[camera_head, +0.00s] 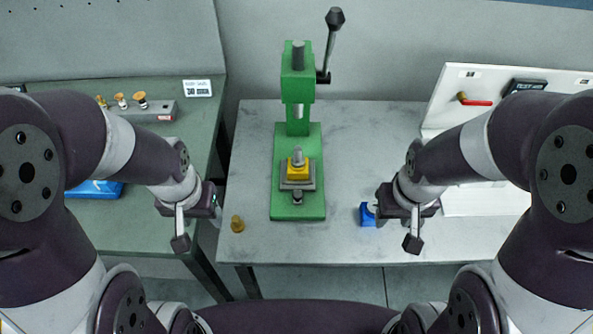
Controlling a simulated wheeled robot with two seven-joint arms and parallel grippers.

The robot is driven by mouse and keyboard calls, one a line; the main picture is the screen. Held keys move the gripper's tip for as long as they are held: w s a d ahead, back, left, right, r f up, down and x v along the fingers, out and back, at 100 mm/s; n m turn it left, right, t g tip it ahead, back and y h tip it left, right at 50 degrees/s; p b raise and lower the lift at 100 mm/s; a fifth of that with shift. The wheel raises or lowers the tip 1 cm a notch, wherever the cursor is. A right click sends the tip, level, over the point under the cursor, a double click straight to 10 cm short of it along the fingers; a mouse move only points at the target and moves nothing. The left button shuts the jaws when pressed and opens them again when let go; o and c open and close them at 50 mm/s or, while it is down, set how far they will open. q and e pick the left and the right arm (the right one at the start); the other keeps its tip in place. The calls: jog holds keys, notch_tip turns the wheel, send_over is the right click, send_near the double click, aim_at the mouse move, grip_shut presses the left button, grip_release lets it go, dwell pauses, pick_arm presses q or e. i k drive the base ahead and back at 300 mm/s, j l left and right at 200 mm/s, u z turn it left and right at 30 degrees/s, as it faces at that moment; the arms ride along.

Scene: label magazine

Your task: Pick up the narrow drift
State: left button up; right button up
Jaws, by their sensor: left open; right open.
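Several small brass-topped pins stand in a grey block (160,111) on the green bench at the left; the narrow drift is probably among them, but I cannot tell which one. A separate short brass piece (237,224) stands on the grey table. My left gripper (197,228) is open and empty, left of that brass piece and nearer to me than the grey block. My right gripper (394,227) is open and empty beside a blue part (367,215), which it partly hides.
A green lever press (298,195) stands mid-table, with a yellow block (294,174) and a grey pin on its base. A blue item (94,189) lies behind my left arm. A white board (455,110) with a red-handled valve is at the right. Bare table surrounds the press.

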aim_at(298, 149)
jog(key=z, duration=0.4)
jog(key=j+z, duration=0.15)
jog(key=z, duration=0.25)
jog(key=j+z, duration=0.1)
jog(key=z, duration=0.3)
jog(key=j+z, duration=0.1)
jog(key=z, duration=0.3)
jog(key=j+z, duration=0.1)
jog(key=j, duration=0.2)
